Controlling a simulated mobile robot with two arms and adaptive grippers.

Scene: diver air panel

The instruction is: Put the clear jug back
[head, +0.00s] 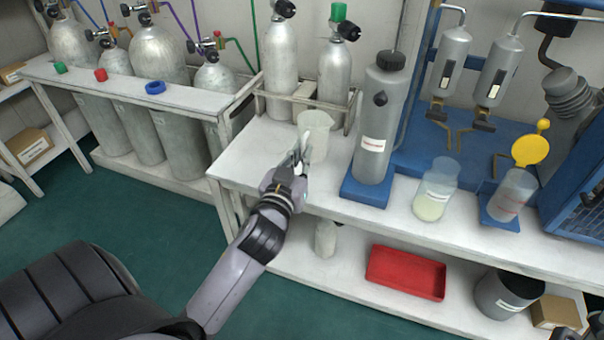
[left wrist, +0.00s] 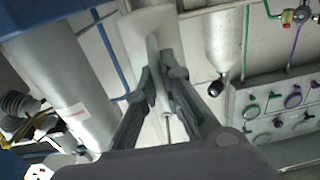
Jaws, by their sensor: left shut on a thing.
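The clear jug (head: 316,135), a whitish see-through vessel, is at the left end of the white bench top (head: 240,172), in front of the gas bottles. My left gripper (head: 301,160) is shut on its near side. In the left wrist view, the fingers (left wrist: 158,75) close on the jug's pale wall (left wrist: 140,30) from both sides. The jug looks upright. I cannot tell whether its base touches the bench.
A grey cylinder (head: 376,125) on a blue base stands close right of the jug. A beaker of pale liquid (head: 436,190) and a yellow-lidded vessel (head: 512,192) stand farther right. A red tray (head: 405,273) lies on the lower shelf.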

